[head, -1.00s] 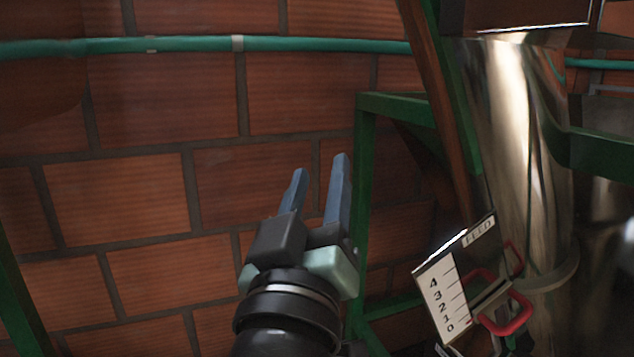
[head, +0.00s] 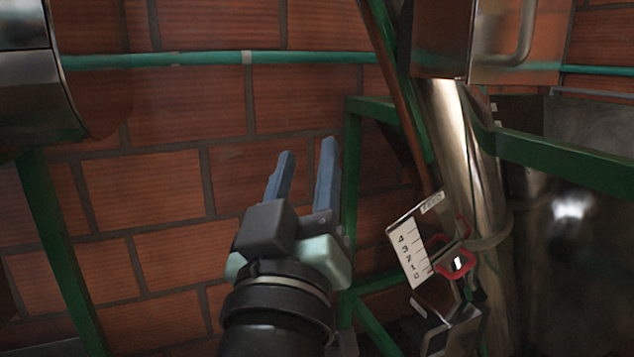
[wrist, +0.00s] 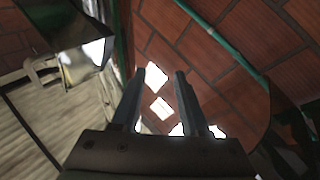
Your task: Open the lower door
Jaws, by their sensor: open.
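My gripper (head: 307,150) is raised in front of the brick wall in the head view, its two blue-grey fingers apart and nothing between them. It also shows open and empty in the wrist view (wrist: 165,71). To its right is a shiny metal pipe (head: 455,140) with a white scale plate (head: 409,254) marked with numbers, and a red handle (head: 456,264) beside the plate. A metal box with a curved handle (head: 520,45) is at the upper right. My gripper touches none of these. I cannot tell which part is the lower door.
A green frame (head: 353,190) stands just right of my gripper, and a green beam (head: 570,163) crosses at the right. A metal drum (head: 35,90) is at the upper left. A teal pipe (head: 200,58) runs along the brick wall (head: 170,185). The wrist view shows wooden planks (wrist: 40,135).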

